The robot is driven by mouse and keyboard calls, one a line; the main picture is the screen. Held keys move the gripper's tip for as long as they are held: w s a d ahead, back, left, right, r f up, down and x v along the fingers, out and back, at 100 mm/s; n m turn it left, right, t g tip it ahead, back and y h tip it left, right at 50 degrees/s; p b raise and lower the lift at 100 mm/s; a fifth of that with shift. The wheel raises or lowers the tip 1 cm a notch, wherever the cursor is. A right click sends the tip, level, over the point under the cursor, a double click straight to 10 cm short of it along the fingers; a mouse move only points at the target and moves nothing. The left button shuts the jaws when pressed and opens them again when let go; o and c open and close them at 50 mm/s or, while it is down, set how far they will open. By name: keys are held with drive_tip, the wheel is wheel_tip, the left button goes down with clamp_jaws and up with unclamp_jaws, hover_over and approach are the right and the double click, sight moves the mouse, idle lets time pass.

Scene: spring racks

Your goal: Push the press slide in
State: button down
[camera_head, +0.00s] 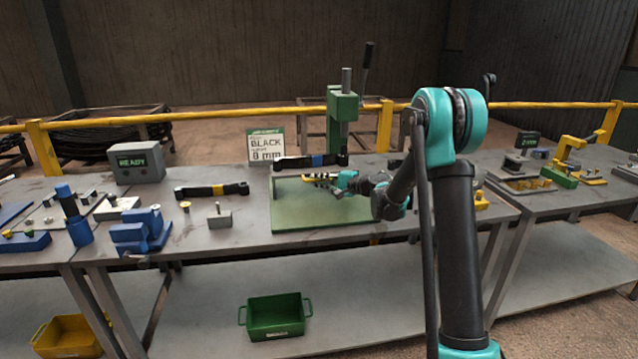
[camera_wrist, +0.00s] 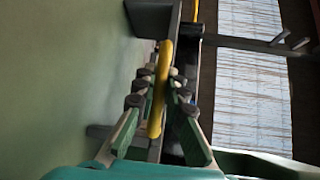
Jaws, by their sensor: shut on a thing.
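The green press (camera_head: 342,106) stands at the back of the middle table, with a wide green base plate (camera_head: 300,219) in front of it. My gripper (camera_head: 312,178) is low over this plate, reaching in from the right. In the wrist view my gripper (camera_wrist: 158,97) has its fingers closed around a yellow bar (camera_wrist: 161,75), which looks like the handle of the press slide. The bar stands beside dark and grey metal parts (camera_wrist: 189,48). The slide body is small and partly hidden by my gripper, so I cannot tell how far in it sits.
A black arm with a blue band (camera_head: 300,161) lies just behind my gripper. A second black arm (camera_head: 211,189), a small grey block (camera_head: 219,219) and a blue fixture (camera_head: 140,233) are to the left. A sign (camera_head: 266,146) stands behind. A green bin (camera_head: 275,318) sits below.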

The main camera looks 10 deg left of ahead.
drive_tip(key=shift+w, duration=0.3)
drive_tip(key=c, duration=1.6)
unclamp_jaws()
drive_tip(key=shift+o, duration=0.2)
drive_tip(key=v, duration=1.2)
drive_tip(key=shift+s, duration=0.1)
